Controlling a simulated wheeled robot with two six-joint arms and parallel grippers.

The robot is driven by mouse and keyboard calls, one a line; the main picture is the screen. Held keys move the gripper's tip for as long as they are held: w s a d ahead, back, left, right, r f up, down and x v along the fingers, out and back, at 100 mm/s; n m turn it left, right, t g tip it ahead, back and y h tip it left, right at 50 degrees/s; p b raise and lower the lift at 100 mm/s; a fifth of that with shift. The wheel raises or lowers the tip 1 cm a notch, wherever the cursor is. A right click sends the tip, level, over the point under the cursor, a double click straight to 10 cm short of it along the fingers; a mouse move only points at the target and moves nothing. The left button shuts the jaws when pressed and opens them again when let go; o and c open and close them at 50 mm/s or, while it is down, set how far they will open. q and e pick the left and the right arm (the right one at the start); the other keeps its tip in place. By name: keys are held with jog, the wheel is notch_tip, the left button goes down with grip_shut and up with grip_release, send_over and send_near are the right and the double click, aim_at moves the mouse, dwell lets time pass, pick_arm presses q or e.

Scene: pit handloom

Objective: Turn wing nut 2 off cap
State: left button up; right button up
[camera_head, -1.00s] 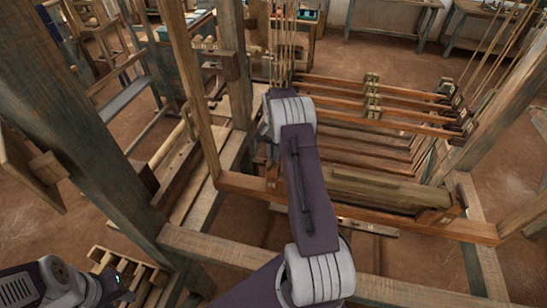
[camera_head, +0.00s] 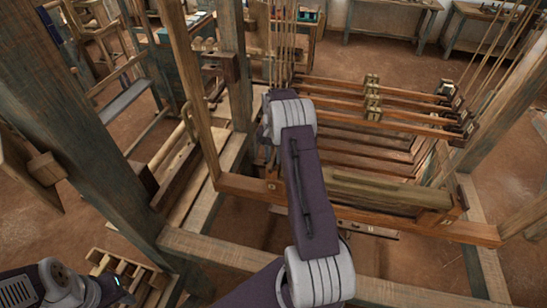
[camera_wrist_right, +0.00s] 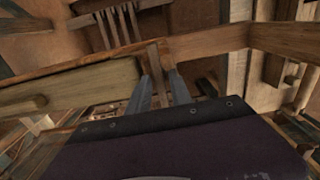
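My right arm reaches up through the middle of the head view, and its own links cover its gripper there. In the right wrist view my right gripper (camera_wrist_right: 161,82) shows two grey fingers standing apart, with brown wood visible in the gap. I make out nothing clamped between them. The fingertips are close to a narrow wooden upright of the loom (camera_wrist_right: 154,56). I cannot pick out wing nut 2 or its cap in either view; they are too small or hidden.
The loom frame's thick posts (camera_head: 90,130) and front rail (camera_head: 455,229) surround my right arm. A thick wooden roller (camera_head: 380,188) and several shafts (camera_head: 400,112) lie right of it. A slatted wooden rack (camera_head: 125,277) is near my left arm. Workbenches (camera_head: 390,8) stand behind.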

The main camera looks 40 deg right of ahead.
aim_at(273, 159)
jog(key=shift+s, duration=0.1)
jog(key=shift+r, duration=0.1)
jog(key=shift+r+b, duration=0.35)
jog(key=shift+b, duration=0.1)
notch_tip(273, 159, up, 8)
jog(key=shift+a+f+b, duration=0.1)
jog(key=shift+b, duration=1)
jog(key=shift+r, duration=0.2)
